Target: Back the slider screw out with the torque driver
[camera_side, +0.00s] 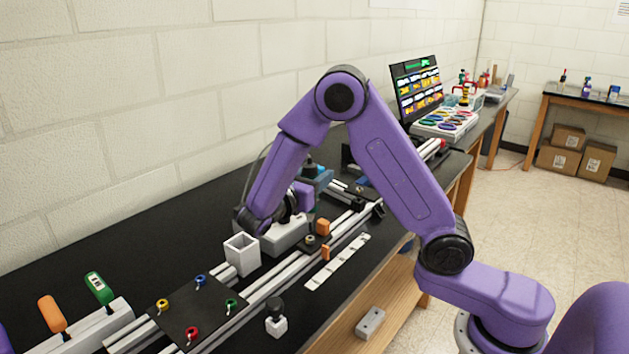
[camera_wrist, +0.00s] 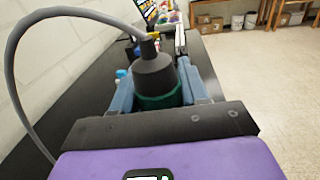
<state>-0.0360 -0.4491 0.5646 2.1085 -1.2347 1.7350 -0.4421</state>
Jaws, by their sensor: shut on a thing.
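My gripper (camera_wrist: 158,92) has blue fingers, shut on the sides of a black and dark green corded tool (camera_wrist: 154,72). I cannot tell for certain that this is the torque driver. A grey cable runs from its top. In the side view my gripper (camera_side: 316,178) is partly hidden behind my arm, above the rails. The tool's lower end is hidden. A small dark block with a round top (camera_side: 311,241), perhaps the slider, sits on the rails (camera_side: 283,280) between two orange blocks (camera_side: 322,227). The slider screw is too small to make out.
A black plate with coloured knobs (camera_side: 180,312) is at the front. A rack (camera_side: 95,328) holds orange- and green-handled tools. A white square container (camera_side: 242,252) and grey box (camera_side: 285,238) stand near my wrist. A monitor (camera_side: 417,86) is behind. The black bench is clear along the wall.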

